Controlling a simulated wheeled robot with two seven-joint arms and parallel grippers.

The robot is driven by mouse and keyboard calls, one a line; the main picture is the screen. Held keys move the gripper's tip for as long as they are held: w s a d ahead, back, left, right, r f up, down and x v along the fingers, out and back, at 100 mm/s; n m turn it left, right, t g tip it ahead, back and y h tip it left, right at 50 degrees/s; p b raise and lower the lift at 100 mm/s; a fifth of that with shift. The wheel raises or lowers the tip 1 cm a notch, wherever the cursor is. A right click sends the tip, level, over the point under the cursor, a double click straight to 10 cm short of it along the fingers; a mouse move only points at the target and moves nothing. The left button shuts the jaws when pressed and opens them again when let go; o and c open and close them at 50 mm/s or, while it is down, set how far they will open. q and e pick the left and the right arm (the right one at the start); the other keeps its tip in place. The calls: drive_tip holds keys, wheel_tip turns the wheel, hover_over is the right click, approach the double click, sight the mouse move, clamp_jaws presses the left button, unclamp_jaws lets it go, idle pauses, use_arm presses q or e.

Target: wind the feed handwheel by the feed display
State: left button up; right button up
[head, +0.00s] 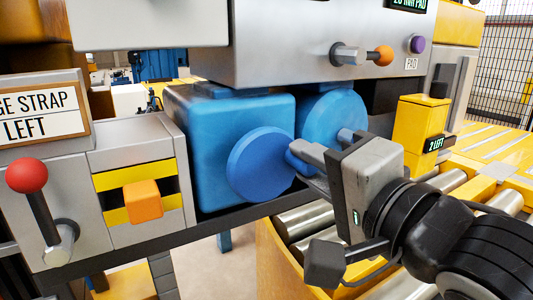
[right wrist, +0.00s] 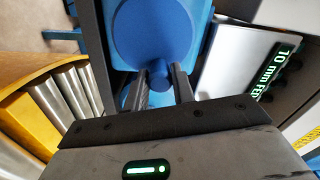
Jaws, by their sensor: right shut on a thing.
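The feed handwheel (head: 262,165) is a blue disc on the front of a blue housing (head: 205,130). In the right wrist view the blue wheel (right wrist: 152,30) fills the top centre, with its small blue handle (right wrist: 159,75) at its lower edge. My right gripper (head: 300,158) is shut on that handle, with a finger on either side of it in the right wrist view (right wrist: 159,85). My left gripper is not in view.
A red-knobbed lever (head: 27,176) and an orange button (head: 143,201) are at the left. A yellow post (head: 418,130) carries a "2 LEFT" display. Metal rollers (head: 310,220) lie below my right gripper. A grey panel with an orange knob (head: 382,55) overhangs above.

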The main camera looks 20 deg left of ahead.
drive_tip(key=m+p, duration=0.1)
drive_tip(key=m, duration=0.1)
drive_tip(key=f+m+p, duration=0.1)
drive_tip(key=m, duration=0.1)
drive_tip(key=shift+p, duration=0.3)
drive_tip(key=shift+f+m, duration=0.25)
drive_tip(key=shift+m, duration=0.15)
